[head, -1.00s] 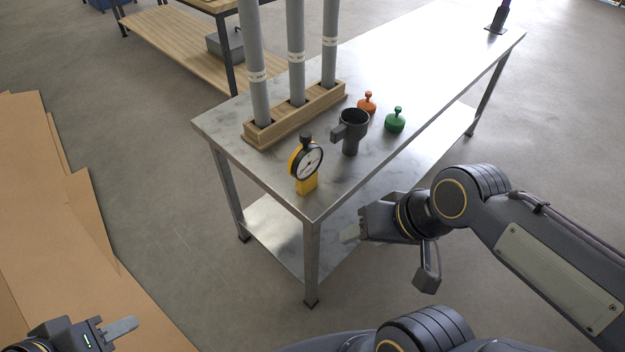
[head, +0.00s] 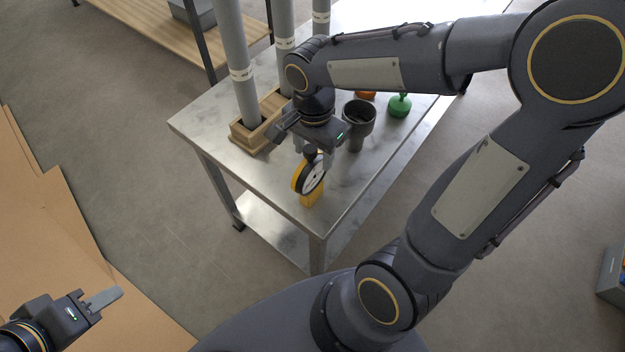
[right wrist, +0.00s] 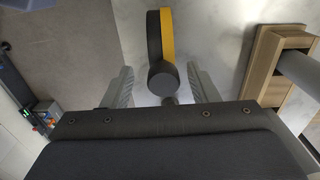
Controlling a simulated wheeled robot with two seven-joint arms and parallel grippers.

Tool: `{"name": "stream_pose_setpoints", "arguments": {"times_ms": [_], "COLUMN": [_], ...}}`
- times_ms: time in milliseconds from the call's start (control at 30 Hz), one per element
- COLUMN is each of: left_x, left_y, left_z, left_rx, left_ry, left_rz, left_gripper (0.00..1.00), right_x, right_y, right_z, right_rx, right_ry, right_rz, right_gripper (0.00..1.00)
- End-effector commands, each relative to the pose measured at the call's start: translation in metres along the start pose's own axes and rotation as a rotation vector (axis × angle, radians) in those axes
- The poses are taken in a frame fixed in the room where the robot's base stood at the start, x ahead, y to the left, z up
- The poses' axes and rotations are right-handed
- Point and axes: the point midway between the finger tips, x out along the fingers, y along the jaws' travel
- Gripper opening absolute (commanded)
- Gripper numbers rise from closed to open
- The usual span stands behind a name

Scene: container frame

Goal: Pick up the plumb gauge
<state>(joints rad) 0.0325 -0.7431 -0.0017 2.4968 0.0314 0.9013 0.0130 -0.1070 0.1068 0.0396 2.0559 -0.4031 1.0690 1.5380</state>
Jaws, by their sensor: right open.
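The plumb gauge (head: 311,180), a round white dial in a black and yellow case on a yellow block, stands upright near the front corner of the metal table (head: 270,190). My right gripper (head: 313,153) is directly above it, pointing down, with its fingers open on either side of the gauge's top knob. In the right wrist view the round black knob (right wrist: 163,77) lies between the two spread fingers, with gaps on both sides; the yellow and black case (right wrist: 161,33) extends beyond. My left gripper (head: 102,301) is at the lower left, away from the table; its finger opening is unclear.
A wooden rack (head: 258,128) holding tall grey tubes (head: 237,62) stands just behind my right gripper. A dark cup (head: 358,122) and a green knobbed piece (head: 399,106) stand to the right. An orange piece (head: 366,96) is partly hidden by my arm. Cardboard (head: 50,220) lies at left.

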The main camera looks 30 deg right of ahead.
Motion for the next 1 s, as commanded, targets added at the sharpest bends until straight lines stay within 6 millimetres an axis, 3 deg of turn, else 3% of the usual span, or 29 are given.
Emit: {"name": "stream_pose_setpoints", "arguments": {"times_ms": [200, 533, 933, 1000], "left_x": [-0.002, -0.002, -0.002, -0.002], "left_y": [0.001, 0.001, 0.001, 0.001], "left_z": [-0.001, -0.001, -0.001, -0.001], "left_rx": [0.0, 0.0, 0.0, 0.0], "left_ry": [0.0, 0.0, 0.0, 0.0], "left_rz": [0.0, 0.0, 0.0, 0.0], "left_gripper": [0.36, 0.36, 0.36, 0.36], "right_x": [0.032, 0.039, 0.038, 0.038], "right_y": [0.0, -0.001, -0.001, -0.001], "right_z": [0.002, 0.002, 0.002, 0.002], "right_rx": [-0.001, -0.001, -0.001, -0.001], "right_ry": [-0.001, -0.001, -0.001, -0.001], "right_rz": [0.004, -0.001, -0.002, -0.002], "right_gripper": [0.54, 0.52, 0.0, 0.0]}}
